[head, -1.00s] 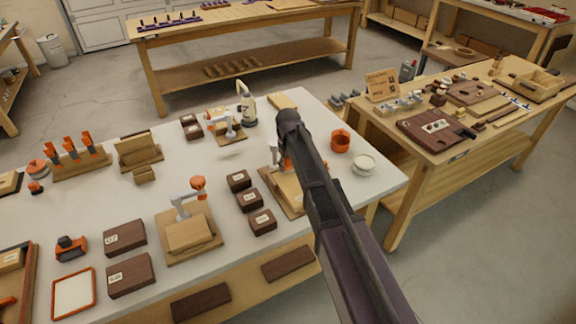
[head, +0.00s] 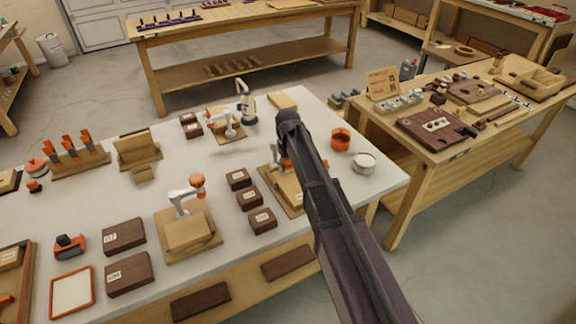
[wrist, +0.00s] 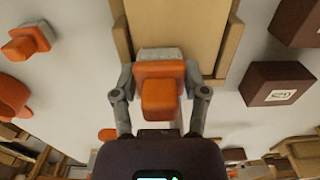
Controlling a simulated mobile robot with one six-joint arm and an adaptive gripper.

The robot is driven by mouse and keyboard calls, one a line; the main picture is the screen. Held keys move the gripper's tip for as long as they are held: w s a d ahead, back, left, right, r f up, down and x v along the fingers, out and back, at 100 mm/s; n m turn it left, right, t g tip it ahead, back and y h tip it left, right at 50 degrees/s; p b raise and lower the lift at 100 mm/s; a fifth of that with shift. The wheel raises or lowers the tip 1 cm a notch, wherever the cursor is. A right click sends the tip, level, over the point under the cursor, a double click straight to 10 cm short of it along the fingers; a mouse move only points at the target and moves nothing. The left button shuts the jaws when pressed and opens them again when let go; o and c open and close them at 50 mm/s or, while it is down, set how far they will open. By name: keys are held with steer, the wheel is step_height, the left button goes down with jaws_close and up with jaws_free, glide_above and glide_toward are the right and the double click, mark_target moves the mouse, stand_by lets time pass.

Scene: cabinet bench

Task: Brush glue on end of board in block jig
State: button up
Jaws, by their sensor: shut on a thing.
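My gripper (wrist: 160,90) is shut on an orange-handled tool with a pale grey flat end, apparently the glue brush (wrist: 160,88). The brush's pale end is at the near end of a light wooden board (wrist: 178,22) in the wrist view; I cannot tell whether they touch. The board lies in a wooden block jig (wrist: 230,48), whose side wall shows on the right.
Dark labelled blocks (head: 249,199) stand just left of the jig. An orange cup (head: 340,139) and a round white-topped pot (head: 364,162) are to its right. Another wooden fixture with a white clamp arm (head: 188,234) is further left. The white tabletop (head: 95,205) has clear patches between things.

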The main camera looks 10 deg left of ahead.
mark_target(280, 174)
steer(key=shift+s+a, duration=0.1)
steer(key=shift+s+a, duration=0.4)
steer(key=shift+a, duration=0.15)
steer(key=shift+s+a, duration=0.1)
steer(key=shift+s+a, duration=0.35)
steer(key=shift+a, duration=0.2)
stand_by(0.6)
steer(key=shift+w+d, duration=0.45)
steer(key=shift+d, duration=0.25)
steer(key=shift+w, duration=0.1)
steer(key=shift+w+d, duration=0.45)
steer(key=shift+d, duration=0.2)
